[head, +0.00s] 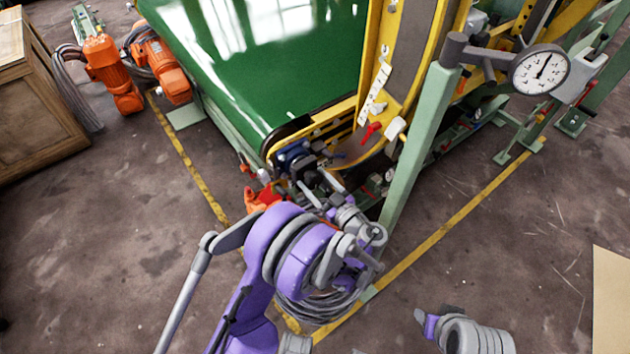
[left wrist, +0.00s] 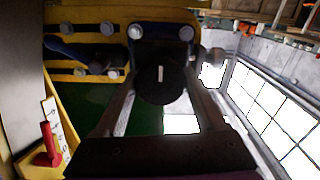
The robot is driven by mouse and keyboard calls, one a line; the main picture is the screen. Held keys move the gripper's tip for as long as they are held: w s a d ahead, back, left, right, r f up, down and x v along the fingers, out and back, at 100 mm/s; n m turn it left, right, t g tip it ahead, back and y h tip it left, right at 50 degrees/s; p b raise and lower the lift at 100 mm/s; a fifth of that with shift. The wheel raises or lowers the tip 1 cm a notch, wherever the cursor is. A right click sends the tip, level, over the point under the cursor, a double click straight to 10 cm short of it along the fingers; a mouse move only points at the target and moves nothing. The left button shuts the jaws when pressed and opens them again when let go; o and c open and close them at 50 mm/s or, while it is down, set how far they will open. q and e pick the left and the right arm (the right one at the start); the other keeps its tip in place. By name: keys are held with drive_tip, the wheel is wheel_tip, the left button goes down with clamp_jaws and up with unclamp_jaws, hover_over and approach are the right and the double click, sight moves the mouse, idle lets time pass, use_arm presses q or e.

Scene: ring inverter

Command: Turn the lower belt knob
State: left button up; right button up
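A round black knob (left wrist: 160,80) with a short white upright mark sits on a dark mount on the yellow frame in the left wrist view. I take it for the lower belt knob. My left gripper (left wrist: 160,92) has its two fingers spread, one on each side of the knob. I cannot tell whether the fingertips touch it. In the head view my left gripper (head: 322,188) is at the machine's front corner, by a blue and black fitting (head: 292,158). The knob itself is hidden or too small to tell there.
A green belt (head: 270,60) lies behind the corner. A red lever (head: 371,132) and a green post (head: 418,140) with a dial gauge (head: 541,70) stand close to the right. Orange motors (head: 113,75) and a wooden crate (head: 35,95) are at left.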

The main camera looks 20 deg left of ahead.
use_arm(q)
drive_tip(key=c, duration=0.8)
drive_tip(key=shift+o, duration=0.2)
drive_tip(key=shift+m, duration=0.3)
